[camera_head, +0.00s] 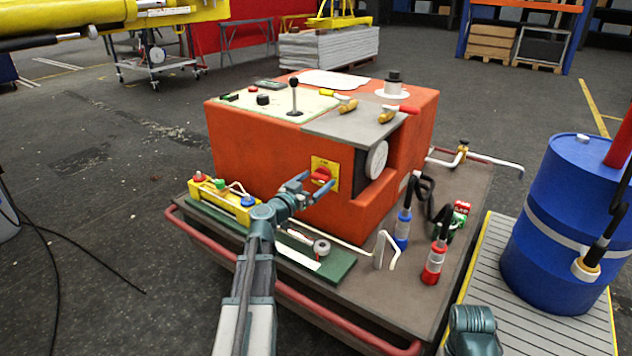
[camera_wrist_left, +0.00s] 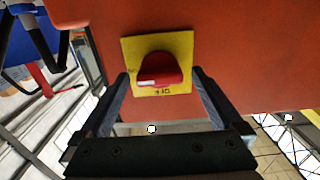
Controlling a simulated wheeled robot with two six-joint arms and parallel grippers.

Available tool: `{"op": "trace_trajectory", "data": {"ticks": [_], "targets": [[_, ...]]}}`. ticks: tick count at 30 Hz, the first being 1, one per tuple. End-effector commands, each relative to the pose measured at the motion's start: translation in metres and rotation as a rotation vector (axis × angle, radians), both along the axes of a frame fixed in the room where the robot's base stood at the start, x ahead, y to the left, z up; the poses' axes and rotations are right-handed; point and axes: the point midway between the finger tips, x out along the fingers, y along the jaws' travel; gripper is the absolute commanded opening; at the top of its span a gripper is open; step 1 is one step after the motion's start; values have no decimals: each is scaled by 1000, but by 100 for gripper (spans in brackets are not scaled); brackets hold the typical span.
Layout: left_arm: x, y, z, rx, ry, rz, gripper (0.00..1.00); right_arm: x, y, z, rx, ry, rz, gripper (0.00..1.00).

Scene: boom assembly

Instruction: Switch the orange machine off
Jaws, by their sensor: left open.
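The orange machine (camera_head: 260,150) stands on a grey cart. On its front face is a yellow plate (camera_head: 332,165) with a red rotary switch (camera_head: 321,175). In the left wrist view the red switch (camera_wrist_left: 160,70) sits on the yellow plate (camera_wrist_left: 183,45), with small dark lettering below the knob. My left gripper (camera_head: 312,190) is right in front of the switch. In the left wrist view my left gripper (camera_wrist_left: 160,84) is open, one finger on each side of the knob. I cannot tell whether either finger touches it. My right gripper is not in view.
The cart (camera_head: 400,290) has a red rail along its front. A blue drum (camera_head: 560,230) stands at the right.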

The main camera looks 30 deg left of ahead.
Motion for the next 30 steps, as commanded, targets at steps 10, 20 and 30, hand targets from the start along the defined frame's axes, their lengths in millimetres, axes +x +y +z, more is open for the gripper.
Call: {"op": "trace_trajectory", "data": {"ticks": [10,20,30], "targets": [[3,-1,0,0,0,0,100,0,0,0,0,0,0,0],[3,-1,0,0,0,0,41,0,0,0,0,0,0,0],[3,-1,0,-17,1,0,17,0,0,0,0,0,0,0]]}}
